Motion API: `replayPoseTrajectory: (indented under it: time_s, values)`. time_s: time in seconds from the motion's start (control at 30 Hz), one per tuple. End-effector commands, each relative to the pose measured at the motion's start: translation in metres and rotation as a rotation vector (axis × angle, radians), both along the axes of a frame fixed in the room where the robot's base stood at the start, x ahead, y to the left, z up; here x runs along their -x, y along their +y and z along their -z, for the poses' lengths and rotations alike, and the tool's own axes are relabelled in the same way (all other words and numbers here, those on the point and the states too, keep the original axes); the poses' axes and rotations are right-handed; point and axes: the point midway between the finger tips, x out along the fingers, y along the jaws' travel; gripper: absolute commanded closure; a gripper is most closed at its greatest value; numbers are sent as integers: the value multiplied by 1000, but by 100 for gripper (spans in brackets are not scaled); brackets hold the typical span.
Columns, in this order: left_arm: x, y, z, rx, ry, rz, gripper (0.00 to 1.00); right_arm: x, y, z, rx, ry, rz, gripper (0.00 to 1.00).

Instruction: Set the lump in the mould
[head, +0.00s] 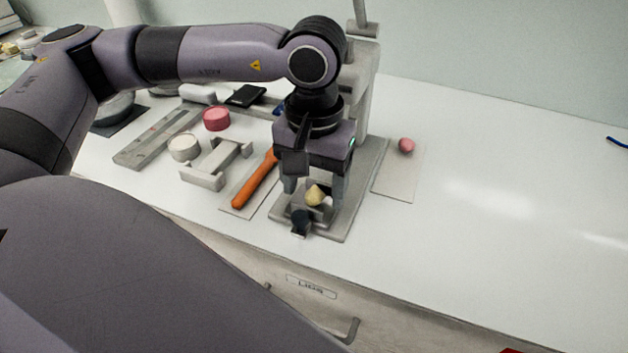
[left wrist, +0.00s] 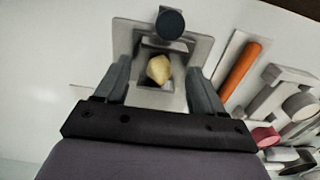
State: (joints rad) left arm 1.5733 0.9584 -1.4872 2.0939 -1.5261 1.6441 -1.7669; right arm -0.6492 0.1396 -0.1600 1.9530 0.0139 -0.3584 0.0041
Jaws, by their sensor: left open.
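A pale yellow lump (head: 315,195) lies at the grey press's front, and it also shows in the left wrist view (left wrist: 158,69). It sits within a grey mould (left wrist: 154,46) whose dark inner walls show around it. How deep it sits I cannot tell. My left gripper (head: 314,189) points down over it, open, with one finger on each side of the lump and a gap to each in the wrist view. My right gripper is not in view.
A dark round knob (left wrist: 170,22) stands at the press's front. An orange-handled tool (head: 256,180), a grey stand (head: 217,165), and white (head: 184,147) and pink (head: 216,118) round pieces lie left. A pink lump (head: 406,145) rests on a mat (head: 398,181). The right counter is mostly clear.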

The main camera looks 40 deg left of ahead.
Motion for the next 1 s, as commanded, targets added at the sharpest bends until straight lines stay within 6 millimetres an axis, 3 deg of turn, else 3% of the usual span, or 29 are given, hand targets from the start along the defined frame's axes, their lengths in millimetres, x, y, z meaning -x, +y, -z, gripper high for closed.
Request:
replayPoseTrajectory:
  time_s: [0.17, 0.4, 0.6, 0.77, 1.0]
  values:
    - [-1, 0, -20, 2, -6, 0, 31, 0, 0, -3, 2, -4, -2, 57]
    - [-1, -1, -74, 2, -5, 1, 31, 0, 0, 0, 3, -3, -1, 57]
    - [-1, -1, -109, 1, -2, 1, 31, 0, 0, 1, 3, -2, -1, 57]
    - [0, -1, -121, 1, -1, 2, 31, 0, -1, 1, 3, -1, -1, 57]
    - [0, 0, -123, 0, 0, 2, 31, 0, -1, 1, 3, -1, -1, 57]
